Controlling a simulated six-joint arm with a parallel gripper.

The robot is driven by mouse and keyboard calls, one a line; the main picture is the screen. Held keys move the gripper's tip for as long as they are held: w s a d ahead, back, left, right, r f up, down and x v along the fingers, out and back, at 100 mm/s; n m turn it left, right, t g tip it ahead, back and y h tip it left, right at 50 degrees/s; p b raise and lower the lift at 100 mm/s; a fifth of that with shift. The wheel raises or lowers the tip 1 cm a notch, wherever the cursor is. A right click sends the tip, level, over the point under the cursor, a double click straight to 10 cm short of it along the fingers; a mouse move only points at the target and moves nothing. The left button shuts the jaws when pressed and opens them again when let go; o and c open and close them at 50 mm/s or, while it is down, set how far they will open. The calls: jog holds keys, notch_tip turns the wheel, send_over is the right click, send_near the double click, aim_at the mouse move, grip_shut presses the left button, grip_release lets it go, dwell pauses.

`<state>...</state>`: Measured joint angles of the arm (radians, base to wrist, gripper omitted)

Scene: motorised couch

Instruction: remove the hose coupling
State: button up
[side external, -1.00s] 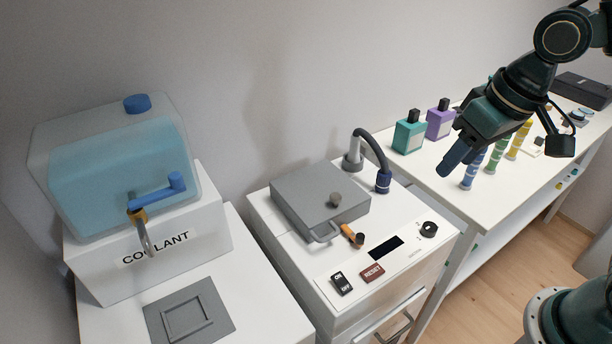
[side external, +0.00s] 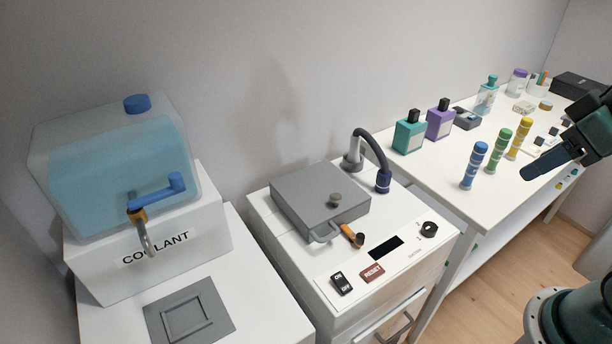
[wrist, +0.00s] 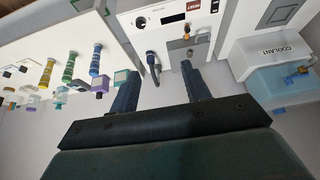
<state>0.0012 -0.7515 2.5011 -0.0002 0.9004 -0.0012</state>
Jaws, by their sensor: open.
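The hose coupling is a dark blue collar (side external: 383,181) at the lower end of a curved dark hose (side external: 373,143), on top of the white machine (side external: 290,262). The hose's other end meets a grey upright fitting (side external: 352,160). In the wrist view, the coupling (wrist: 149,55) shows small and upside down, beyond and between the finger ends. My gripper (side external: 528,173) is open and empty at the right, above the long bench, well apart from the coupling. Its two spread fingers (wrist: 160,75) show in the wrist view.
A grey lidded box (side external: 320,200) with an orange-and-black latch (side external: 352,235) is beside the hose. A coolant tank (side external: 115,165) stands at the left. Teal (side external: 409,133) and purple (side external: 439,120) bottles and several banded cylinders (side external: 475,166) stand on the bench (side external: 440,170).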

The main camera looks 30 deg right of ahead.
dwell(0.4)
jog(key=o, duration=0.3)
jog(key=w+d+m+g, duration=0.3)
jog(key=w+m, duration=0.2)
jog(key=w, duration=1.5)
jog(key=w+d+f+m+g, duration=0.1)
jog(key=w+d+f+m, duration=0.1)
jog(key=w+f, duration=0.5)
jog(key=w+d+f+m+g, duration=0.1)
jog(key=w+d+f+m, duration=0.1)
jog(key=w+f, duration=0.6)
jog(key=shift+d+f+g, duration=0.3)
jog(key=shift+d+f, duration=0.45)
jog(key=shift+f, duration=0.2)
jog(key=shift+w+f, duration=0.1)
